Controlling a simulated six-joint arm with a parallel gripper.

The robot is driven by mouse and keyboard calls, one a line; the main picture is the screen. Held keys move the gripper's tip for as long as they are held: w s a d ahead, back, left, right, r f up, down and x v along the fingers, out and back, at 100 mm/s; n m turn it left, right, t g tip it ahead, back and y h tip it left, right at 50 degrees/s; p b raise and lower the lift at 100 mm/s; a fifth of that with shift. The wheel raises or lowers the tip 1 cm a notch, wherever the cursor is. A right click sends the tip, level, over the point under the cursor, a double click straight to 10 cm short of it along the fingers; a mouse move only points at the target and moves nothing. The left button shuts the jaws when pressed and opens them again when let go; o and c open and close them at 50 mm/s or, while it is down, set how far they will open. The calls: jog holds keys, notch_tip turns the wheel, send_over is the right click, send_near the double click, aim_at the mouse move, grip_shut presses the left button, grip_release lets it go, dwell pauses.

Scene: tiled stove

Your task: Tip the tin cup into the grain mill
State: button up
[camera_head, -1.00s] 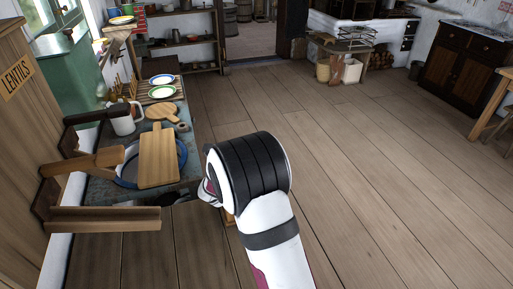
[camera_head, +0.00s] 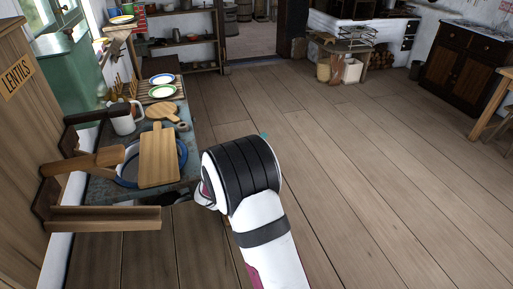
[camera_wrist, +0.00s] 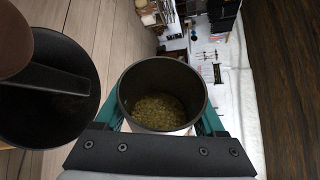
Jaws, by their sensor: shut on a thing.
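The tin cup (camera_wrist: 124,92) is dark-walled and shows in the wrist view, with its open mouth facing the camera. Greenish-yellow grains (camera_wrist: 158,112) lie in its bottom. My gripper (camera_wrist: 162,122) has a teal finger on each side of the cup and is shut on it. A round black bowl-like part with a bar across it and a brown rounded piece over it, which looks like the grain mill (camera_wrist: 45,110), is at the left, beside the cup. In the head view my arm hides the cup and most of the gripper; I cannot make out the mill there.
A wooden board (camera_head: 158,155) lies over a blue-rimmed basin (camera_head: 182,152) left of my arm. A white jug (camera_head: 122,120), plates (camera_head: 162,91) and a wooden rack (camera_head: 100,217) are nearby. A bin labelled lentils (camera_head: 18,75) stands far left. Open floor lies to the right.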

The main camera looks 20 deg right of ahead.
dwell(0.4)
jog(key=shift+a+r+n+h, duration=0.1)
jog(key=shift+n+h, duration=0.2)
jog(key=shift+n, duration=0.2)
jog(key=shift+r+n, duration=0.1)
jog(key=shift+n, duration=0.2)
jog(key=shift+w+a+r+n+t+h, duration=0.1)
jog(key=shift+a+r+n+t+h, duration=0.2)
jog(key=shift+n+h, duration=0.4)
jog(key=shift+d+r, duration=0.1)
dwell(0.4)
jog(key=shift+w+a+r+n+t, duration=0.1)
jog(key=shift+a+r+n+t, duration=0.1)
jog(key=shift+n, duration=0.35)
jog(key=shift+w+a+r+n+t, duration=0.1)
jog(key=shift+r+n, duration=0.05)
jog(key=shift+n, duration=0.4)
